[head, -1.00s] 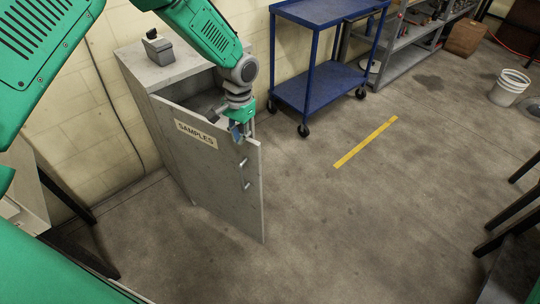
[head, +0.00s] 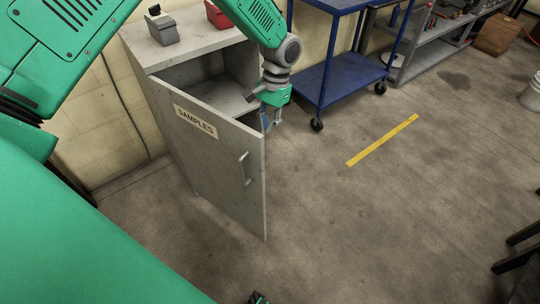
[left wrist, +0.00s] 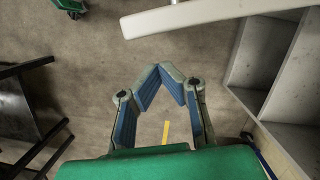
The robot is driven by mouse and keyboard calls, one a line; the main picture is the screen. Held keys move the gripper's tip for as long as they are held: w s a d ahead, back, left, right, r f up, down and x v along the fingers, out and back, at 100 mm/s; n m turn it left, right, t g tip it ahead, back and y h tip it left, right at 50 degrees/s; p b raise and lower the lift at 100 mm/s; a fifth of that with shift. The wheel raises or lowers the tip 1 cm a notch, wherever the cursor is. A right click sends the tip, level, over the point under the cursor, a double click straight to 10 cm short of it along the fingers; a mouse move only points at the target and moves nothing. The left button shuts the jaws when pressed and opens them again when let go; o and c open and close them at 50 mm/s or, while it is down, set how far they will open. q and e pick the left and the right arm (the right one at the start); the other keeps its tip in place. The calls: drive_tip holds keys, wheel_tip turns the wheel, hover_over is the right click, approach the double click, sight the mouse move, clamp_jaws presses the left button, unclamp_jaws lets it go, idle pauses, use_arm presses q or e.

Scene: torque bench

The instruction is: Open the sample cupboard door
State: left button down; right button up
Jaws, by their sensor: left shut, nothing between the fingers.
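The grey sample cupboard (head: 190,49) stands against the wall. Its door (head: 216,165), with a SAMPLES label (head: 195,121) and a bar handle (head: 244,168), stands part way open, hinged at the left in the head view. A shelf inside shows through the gap. My left gripper (head: 267,122) is at the top of the door's free edge, on the opening side, clear of the handle. In the left wrist view its fingers (left wrist: 163,78) are shut and empty, with the door's pale edge (left wrist: 215,14) close by. Whether they touch the door is unclear.
A grey box (head: 163,31) and a red box (head: 217,15) sit on the cupboard top. A blue cart (head: 345,80) stands just right of the cupboard. Open floor with a yellow strip (head: 382,140) lies in front and to the right.

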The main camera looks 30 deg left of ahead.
use_arm(q)
drive_tip(key=x, duration=1)
drive_tip(key=shift+w+d+f+b, duration=0.15)
drive_tip(key=shift+d+f+b, duration=0.1)
drive_tip(key=shift+d+b, duration=0.2)
